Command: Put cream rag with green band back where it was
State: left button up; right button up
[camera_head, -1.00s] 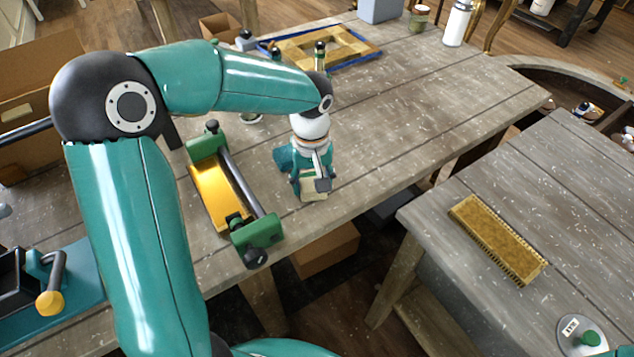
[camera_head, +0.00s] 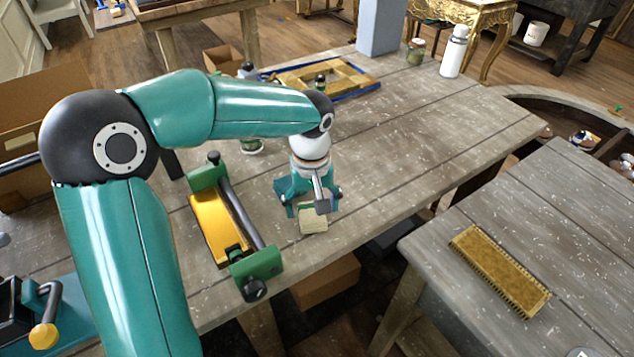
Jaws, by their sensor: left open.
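The cream rag (camera_head: 313,222) lies as a small folded pale block on the grey plank table, near its front edge. Its green band cannot be made out. My left gripper (camera_head: 312,208) is open just above and behind the rag, its teal fingers pointing down. The gripper hides part of the rag's back side. A small gap seems to show between fingertips and rag, though contact is hard to judge. My right gripper is out of view.
A green-ended clamp frame with a gold plate (camera_head: 218,228) stands left of the rag. A gold brush (camera_head: 499,270) lies on the right table. A wooden frame (camera_head: 325,77), a white bottle (camera_head: 453,52) and a jar (camera_head: 416,51) stand at the back. The table right of the rag is clear.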

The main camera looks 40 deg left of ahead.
aim_at(313, 213)
pick_arm(q)
notch_tip(313, 213, up, 9)
jog(key=shift+r, duration=0.2)
dwell(0.5)
